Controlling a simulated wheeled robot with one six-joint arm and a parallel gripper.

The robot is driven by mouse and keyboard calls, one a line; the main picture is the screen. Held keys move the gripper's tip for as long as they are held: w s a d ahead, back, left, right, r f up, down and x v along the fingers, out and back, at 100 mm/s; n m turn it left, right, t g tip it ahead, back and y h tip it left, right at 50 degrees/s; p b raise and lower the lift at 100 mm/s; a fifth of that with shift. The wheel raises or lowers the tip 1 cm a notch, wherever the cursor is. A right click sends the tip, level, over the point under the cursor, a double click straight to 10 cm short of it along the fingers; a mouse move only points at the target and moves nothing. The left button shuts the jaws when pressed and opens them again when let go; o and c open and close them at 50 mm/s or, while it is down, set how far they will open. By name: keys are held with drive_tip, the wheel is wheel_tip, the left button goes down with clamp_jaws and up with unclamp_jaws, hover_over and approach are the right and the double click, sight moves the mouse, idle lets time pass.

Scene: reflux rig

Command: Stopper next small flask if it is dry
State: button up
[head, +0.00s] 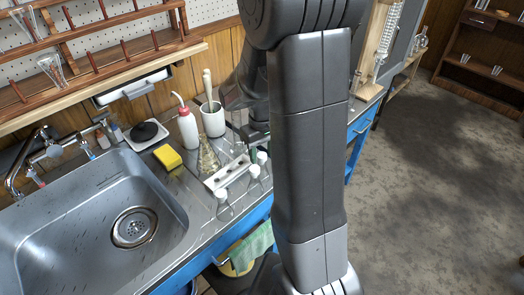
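Several small clear glass flasks stand near the counter's front edge, each with a white cap-like top: one at the front left (223,211), one to its right (256,184), and another (262,158) close to my arm. I cannot tell whether they are dry inside. A white block with dark holes (229,172) lies beside them; I cannot make out what is in the holes. My gripper (254,137) is dark and low over the counter behind these flasks. My large arm link hides part of it, so its fingers and anything in them are unclear.
A steel sink (85,268) fills the left. A yellow sponge (167,157), a red-capped wash bottle (187,124), a white mug (212,120) and a hotplate-like device (146,133) stand behind. A wooden peg rack (95,60) holds glassware. Open floor (425,190) lies right.

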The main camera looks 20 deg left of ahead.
sight(262, 155)
drive_tip(key=shift+o, duration=0.2)
drive_tip(key=shift+r, duration=0.1)
wheel_tip(262, 155, up, 14)
drive_tip(key=p, duration=0.1)
drive_tip(key=shift+f, duration=0.2)
drive_tip(key=shift+f, duration=0.1)
wheel_tip(262, 155, down, 14)
drive_tip(key=shift+r+b, duration=0.1)
drive_tip(key=shift+b, duration=0.4)
drive_tip(key=shift+r, duration=0.35)
drive_tip(key=shift+f, duration=0.15)
